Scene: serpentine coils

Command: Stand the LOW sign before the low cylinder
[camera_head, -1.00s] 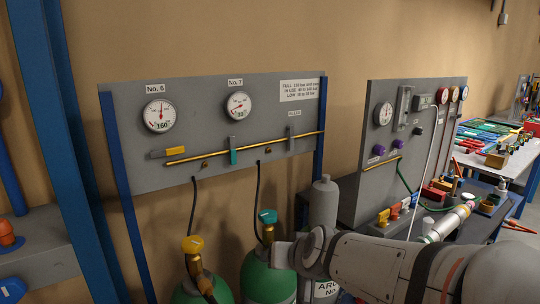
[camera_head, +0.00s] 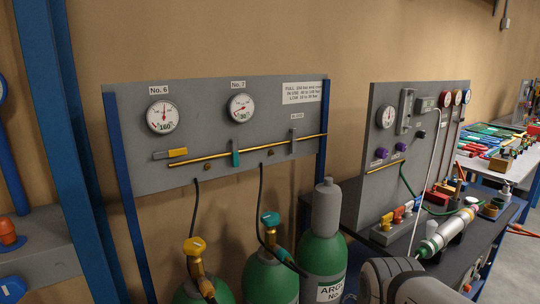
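Two round gauges hang on the grey panel (camera_head: 225,130): gauge No. 6 (camera_head: 163,116) shows what looks like 160, and gauge No. 7 (camera_head: 240,107) shows a two-digit number too small to read surely. Below stand a green cylinder with a yellow valve (camera_head: 190,293), a green cylinder with a teal valve (camera_head: 270,280), and a green cylinder with a grey cap (camera_head: 322,254) and an ARGON label. A white notice (camera_head: 302,92) lists FULL, IN USE and LOW ranges. I see no LOW sign. My gripper is out of view; only part of my arm shows at bottom right.
A brass rail (camera_head: 250,149) crosses the panel. A second grey panel (camera_head: 435,130) with gauges stands over a dark bench (camera_head: 467,246) holding assorted fittings. A blue post (camera_head: 75,150) rises at left. A white table (camera_head: 490,165) stands at far right.

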